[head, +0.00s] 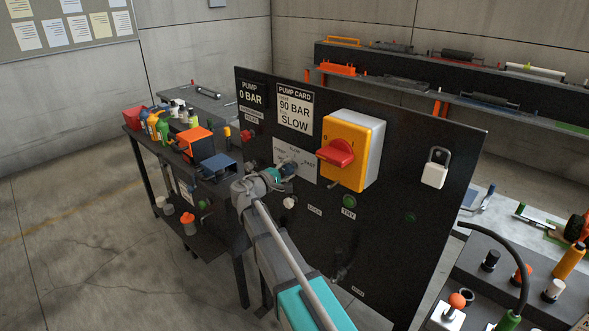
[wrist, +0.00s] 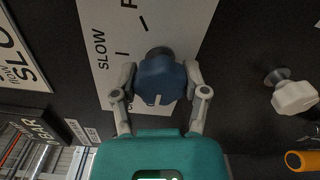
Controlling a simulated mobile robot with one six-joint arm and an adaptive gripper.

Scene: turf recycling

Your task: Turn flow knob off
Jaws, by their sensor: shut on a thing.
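The blue flow knob (wrist: 160,79) stands on a white label plate (wrist: 110,70) marked SLOW in the wrist view. My gripper (wrist: 160,74) is shut on it, with one finger on each side. A pale mark shows on the knob's lower face in that view; the exact setting is unclear. In the head view my gripper (head: 281,174) reaches the black panel (head: 400,230) at the label plate (head: 291,156), which reads FAST at its right. The knob is small and partly hidden there by my gripper. A display (head: 251,96) reads PUMP 0 BAR.
A yellow box with a red rotary switch (head: 337,153) juts out right of the knob. A pump card (head: 294,110) reads 90 BAR, SLOW. A white padlock (head: 434,168) hangs at the right. A white knob (wrist: 295,97) is beside my gripper. A cluttered bench (head: 134,137) stands left.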

